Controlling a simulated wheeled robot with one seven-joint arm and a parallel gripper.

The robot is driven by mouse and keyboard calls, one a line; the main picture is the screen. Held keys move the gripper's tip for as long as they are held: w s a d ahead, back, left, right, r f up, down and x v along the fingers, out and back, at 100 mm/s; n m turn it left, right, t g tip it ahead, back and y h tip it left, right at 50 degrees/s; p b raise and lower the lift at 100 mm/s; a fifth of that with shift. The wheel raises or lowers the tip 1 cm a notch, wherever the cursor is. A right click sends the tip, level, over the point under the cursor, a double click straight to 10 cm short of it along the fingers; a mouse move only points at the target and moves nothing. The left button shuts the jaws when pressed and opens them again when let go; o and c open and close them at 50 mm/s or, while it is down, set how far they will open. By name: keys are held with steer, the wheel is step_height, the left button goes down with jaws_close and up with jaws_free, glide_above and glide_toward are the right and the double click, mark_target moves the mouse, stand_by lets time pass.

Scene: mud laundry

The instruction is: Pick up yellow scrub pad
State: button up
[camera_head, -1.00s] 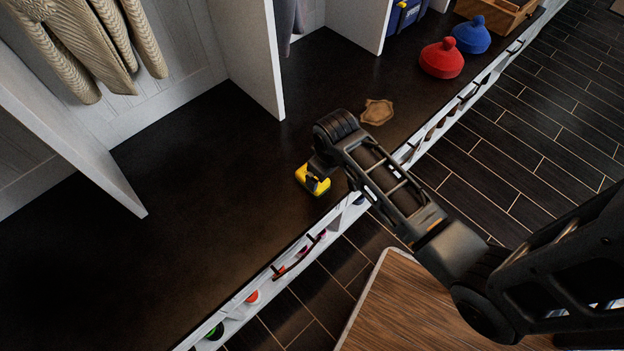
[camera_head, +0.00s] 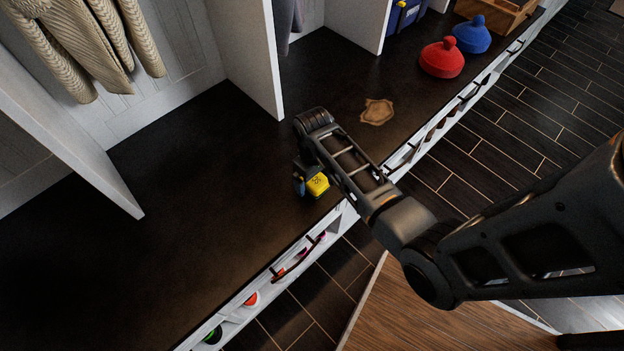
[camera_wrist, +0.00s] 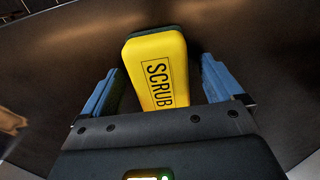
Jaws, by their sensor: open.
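The yellow scrub pad (camera_head: 318,185) lies on the dark bench top (camera_head: 200,215), near its front edge. In the wrist view the pad (camera_wrist: 158,68) shows its yellow face with the word SCRUB and a dark layer at its far end. My gripper (camera_wrist: 160,85) is open, with one blue finger on each side of the pad. A narrow gap shows on the right; whether the left finger touches the pad I cannot tell. In the head view my gripper (camera_head: 303,180) is at the pad and partly hidden by my arm. The pad's near end is hidden by the gripper body.
A tan flat item (camera_head: 377,112) lies on the bench behind my arm. A red bag (camera_head: 441,59) and a blue bag (camera_head: 472,36) sit farther right by a wooden crate (camera_head: 490,12). White dividers (camera_head: 245,55) rise at the back. The bench left of the pad is clear.

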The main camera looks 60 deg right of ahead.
steer(key=shift+f, duration=0.2)
steer(key=c, duration=1)
steer(key=shift+r, duration=0.15)
steer(key=shift+c, duration=0.3)
step_height(320, 180, up, 4)
steer(key=shift+d+r+p, duration=0.15)
steer(key=shift+r+p, duration=0.05)
steer(key=shift+p, duration=0.25)
steer(key=s+d+r, duration=0.2)
steer(key=d+r, duration=0.4)
steer(key=d, duration=0.5)
steer(key=shift+s+r, duration=0.2)
steer(key=shift+d, duration=0.1)
